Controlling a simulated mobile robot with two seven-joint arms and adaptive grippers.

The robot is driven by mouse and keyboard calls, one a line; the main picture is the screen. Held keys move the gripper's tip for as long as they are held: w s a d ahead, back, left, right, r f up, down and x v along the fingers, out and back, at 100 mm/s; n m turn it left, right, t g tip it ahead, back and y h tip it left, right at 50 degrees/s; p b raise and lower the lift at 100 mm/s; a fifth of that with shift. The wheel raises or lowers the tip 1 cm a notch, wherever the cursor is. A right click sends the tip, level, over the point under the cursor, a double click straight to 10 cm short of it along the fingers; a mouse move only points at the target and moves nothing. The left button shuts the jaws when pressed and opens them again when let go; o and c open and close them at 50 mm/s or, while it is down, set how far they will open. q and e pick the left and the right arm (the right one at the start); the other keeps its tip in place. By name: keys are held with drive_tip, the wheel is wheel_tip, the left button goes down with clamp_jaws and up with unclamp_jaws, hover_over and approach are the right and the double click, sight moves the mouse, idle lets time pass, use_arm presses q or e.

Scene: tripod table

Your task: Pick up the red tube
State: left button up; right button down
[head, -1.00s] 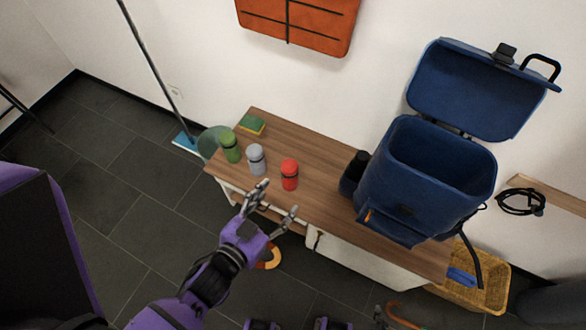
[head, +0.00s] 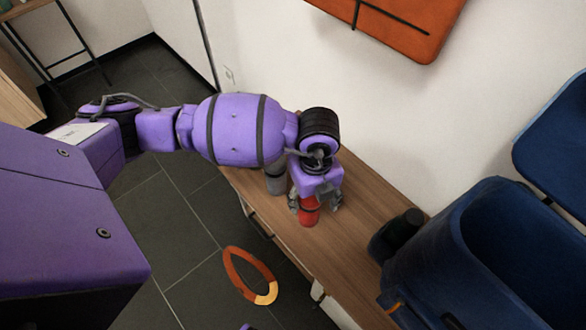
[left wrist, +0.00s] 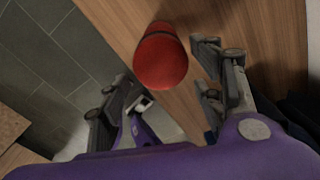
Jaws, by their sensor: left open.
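The red tube (head: 308,214) stands upright on the wooden table (head: 358,244). My left gripper (head: 316,203) is open above it, pointing down, with its fingers to either side of the tube's upper part in the head view. The left wrist view shows the red tube (left wrist: 161,58) from above, in the gap between the open fingers (left wrist: 165,92), toward their far end. I cannot tell whether a finger touches it. A grey tube (head: 275,180) stands just left of the red one, partly hidden by my arm. My right gripper is not in view.
An orange ring (head: 248,272) lies on the floor. An orange panel (head: 395,25) is on the wall behind.

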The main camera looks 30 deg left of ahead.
use_arm(q)
drive_tip(key=shift+w+a+f, duration=0.15)
drive_tip(key=shift+w+f, duration=0.05)
drive_tip(key=shift+f, duration=0.05)
drive_tip(key=shift+a+f, duration=0.1)
drive_tip(key=shift+f, duration=0.1)
drive_tip(key=f, duration=0.2)
drive_tip(key=f+b, duration=0.1)
drive_tip(key=f, duration=0.1)
drive_tip(key=f+b, duration=0.1)
drive_tip(key=f, duration=0.1)
drive_tip(key=shift+w+a+f, duration=0.15)
drive_tip(key=shift+w+a, duration=0.2)
drive_tip(key=shift+f, duration=0.35)
drive_tip(key=c, duration=1.5)
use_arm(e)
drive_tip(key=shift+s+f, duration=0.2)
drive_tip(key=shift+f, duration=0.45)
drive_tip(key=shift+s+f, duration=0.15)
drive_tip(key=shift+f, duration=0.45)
use_arm(q)
drive_tip(key=shift+o, duration=0.2)
